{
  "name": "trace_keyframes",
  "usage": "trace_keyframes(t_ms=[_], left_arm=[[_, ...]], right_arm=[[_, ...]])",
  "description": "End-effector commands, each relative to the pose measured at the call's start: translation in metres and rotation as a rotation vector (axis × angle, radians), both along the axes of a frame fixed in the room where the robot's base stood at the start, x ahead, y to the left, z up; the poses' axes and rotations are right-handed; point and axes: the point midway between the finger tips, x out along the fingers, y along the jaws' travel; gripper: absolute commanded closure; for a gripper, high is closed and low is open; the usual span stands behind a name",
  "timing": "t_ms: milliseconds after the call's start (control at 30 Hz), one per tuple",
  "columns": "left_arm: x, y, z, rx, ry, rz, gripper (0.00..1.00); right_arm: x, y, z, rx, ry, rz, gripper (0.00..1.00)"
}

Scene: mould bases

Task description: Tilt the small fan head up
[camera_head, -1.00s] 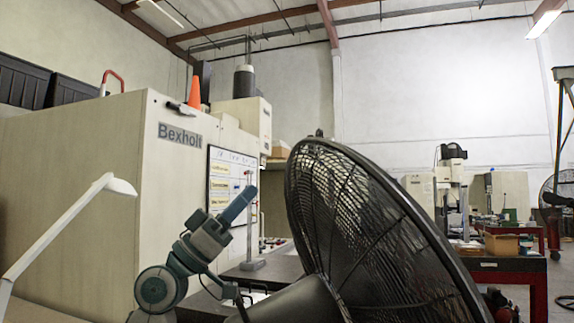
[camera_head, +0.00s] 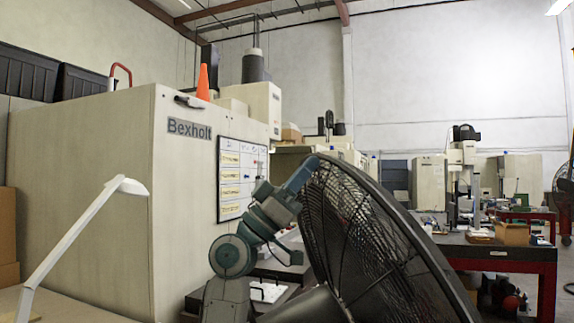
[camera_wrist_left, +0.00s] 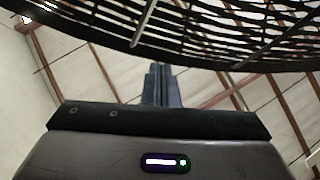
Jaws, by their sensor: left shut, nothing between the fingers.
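The fan head (camera_head: 375,235), a large round black wire cage, fills the lower middle of the head view. It leans, with its top edge at the upper left and its lower edge out of the picture. Its dark motor housing (camera_head: 308,306) shows at the bottom. My left gripper (camera_head: 308,166) is shut and empty, its tips close by the cage's upper left rim. In the left wrist view, the shut fingers (camera_wrist_left: 160,78) point up toward the cage rim (camera_wrist_left: 200,62); I cannot tell whether they touch it. My right gripper is not in view.
A white desk lamp (camera_head: 85,235) stands at the left. A large beige Bexholt machine (camera_head: 90,180) with a whiteboard (camera_head: 240,178) is behind my left arm. A red-framed workbench (camera_head: 500,258) stands behind the fan at the right.

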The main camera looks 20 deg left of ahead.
Motion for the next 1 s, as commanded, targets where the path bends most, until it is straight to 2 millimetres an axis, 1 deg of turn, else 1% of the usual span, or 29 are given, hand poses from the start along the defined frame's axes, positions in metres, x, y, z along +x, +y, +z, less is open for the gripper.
trace_keyframes(t_ms=[33, 133, 467, 567, 700, 1000], left_arm=[[0.002, -0.002, 0.001, -0.001, 0.001, 0.0, 1.0], [0.003, -0.005, 0.0, -0.001, 0.001, 0.0, 1.0], [0.003, -0.006, 0.0, 0.002, 0.001, 0.0, 1.0], [0.007, -0.013, 0.002, 0.017, 0.009, -0.001, 1.0], [0.017, -0.029, 0.005, 0.054, 0.032, -0.002, 1.0], [0.019, -0.03, 0.005, 0.062, 0.037, 0.0, 1.0]], right_arm=[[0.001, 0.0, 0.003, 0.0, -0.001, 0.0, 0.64], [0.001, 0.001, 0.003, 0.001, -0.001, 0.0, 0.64], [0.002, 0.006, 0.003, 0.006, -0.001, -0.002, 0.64], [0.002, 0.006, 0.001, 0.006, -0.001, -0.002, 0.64], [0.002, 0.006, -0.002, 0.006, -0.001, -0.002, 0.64], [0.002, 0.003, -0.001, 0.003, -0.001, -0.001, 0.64]])
